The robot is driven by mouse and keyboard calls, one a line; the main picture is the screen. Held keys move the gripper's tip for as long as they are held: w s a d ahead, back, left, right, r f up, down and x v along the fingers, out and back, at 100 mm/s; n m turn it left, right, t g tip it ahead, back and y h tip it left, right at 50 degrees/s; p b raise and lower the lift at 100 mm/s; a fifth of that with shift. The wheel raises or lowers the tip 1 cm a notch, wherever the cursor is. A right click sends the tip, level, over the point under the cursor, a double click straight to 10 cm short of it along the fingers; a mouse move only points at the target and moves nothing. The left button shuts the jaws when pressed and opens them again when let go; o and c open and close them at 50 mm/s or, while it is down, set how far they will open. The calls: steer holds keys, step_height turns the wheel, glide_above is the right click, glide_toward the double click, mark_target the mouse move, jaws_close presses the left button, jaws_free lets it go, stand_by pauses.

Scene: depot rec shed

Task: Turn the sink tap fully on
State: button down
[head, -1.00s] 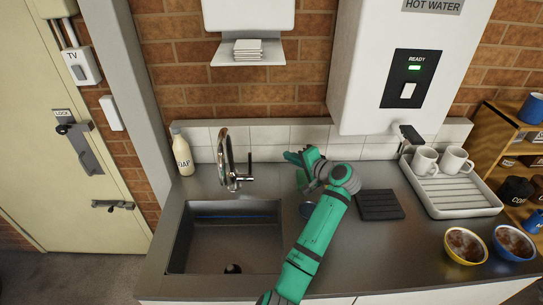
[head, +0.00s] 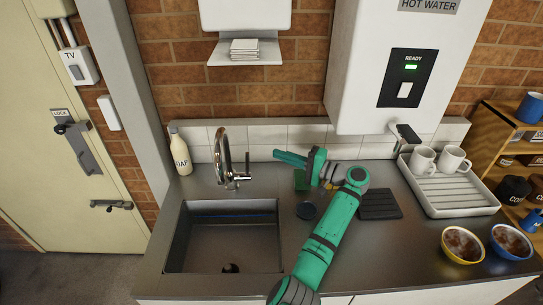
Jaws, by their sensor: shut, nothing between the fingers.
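The chrome sink tap (head: 224,150) stands behind the sink (head: 240,242), upright, with a curved spout. A thin upright lever (head: 247,164) shows at the right side of its base. I cannot make out any water running from the spout. My gripper (head: 278,154) is shut and empty. It points left above the counter, to the right of the tap, with a clear gap between its tips and the lever. Its fingers look close together in the head view.
A soap bottle (head: 180,151) stands left of the tap. A black ribbed mat (head: 380,204), a drying rack (head: 465,204) with mugs and two filled bowls are to the right.

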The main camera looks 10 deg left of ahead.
steer(key=x, duration=0.9)
steer(key=shift+s+d, duration=0.15)
steer(key=shift+s, duration=1.8)
